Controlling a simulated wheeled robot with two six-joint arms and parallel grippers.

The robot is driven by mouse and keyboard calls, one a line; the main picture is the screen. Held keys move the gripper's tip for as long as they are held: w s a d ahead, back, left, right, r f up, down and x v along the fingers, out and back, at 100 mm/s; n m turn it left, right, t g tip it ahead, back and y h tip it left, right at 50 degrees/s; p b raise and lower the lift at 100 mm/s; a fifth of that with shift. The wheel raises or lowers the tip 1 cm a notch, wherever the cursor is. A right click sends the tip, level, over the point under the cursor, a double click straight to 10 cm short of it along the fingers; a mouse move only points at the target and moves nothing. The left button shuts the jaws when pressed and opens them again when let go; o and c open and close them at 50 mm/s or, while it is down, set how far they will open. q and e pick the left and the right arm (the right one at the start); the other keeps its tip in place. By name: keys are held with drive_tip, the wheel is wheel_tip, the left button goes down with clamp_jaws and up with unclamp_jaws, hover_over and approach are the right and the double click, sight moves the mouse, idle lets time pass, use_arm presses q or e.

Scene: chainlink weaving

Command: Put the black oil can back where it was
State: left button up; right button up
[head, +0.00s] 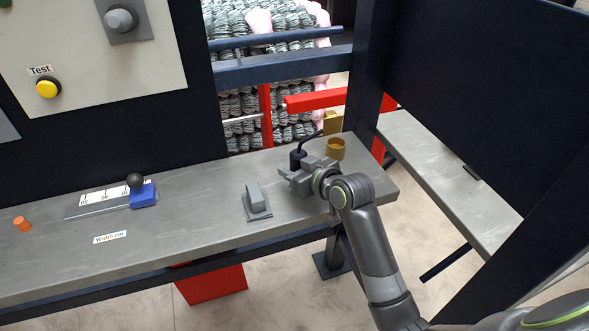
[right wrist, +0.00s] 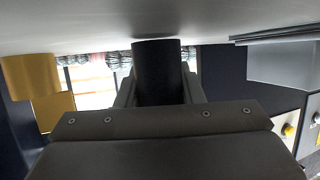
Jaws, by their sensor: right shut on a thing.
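The black oil can (head: 297,159) is upright at the right end of the grey bench (head: 215,190), its thin spout pointing up and right. My right gripper (head: 302,176) is shut on it from the front, low over the bench. In the right wrist view, which shows the bench upside down along the top, the can's dark body (right wrist: 158,72) sits between the fingers (right wrist: 158,92). Its base is at or very close to the bench surface; I cannot tell if it touches. My left gripper is not in view.
A brass cup (head: 335,149) stands just right of the can. A dark machine frame rises behind.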

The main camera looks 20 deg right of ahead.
drive_tip(key=shift+f, duration=0.15)
drive_tip(key=o, duration=1.1)
drive_tip(key=shift+r, duration=0.2)
drive_tip(key=v, duration=1.2)
drive_tip(key=shift+f, duration=0.1)
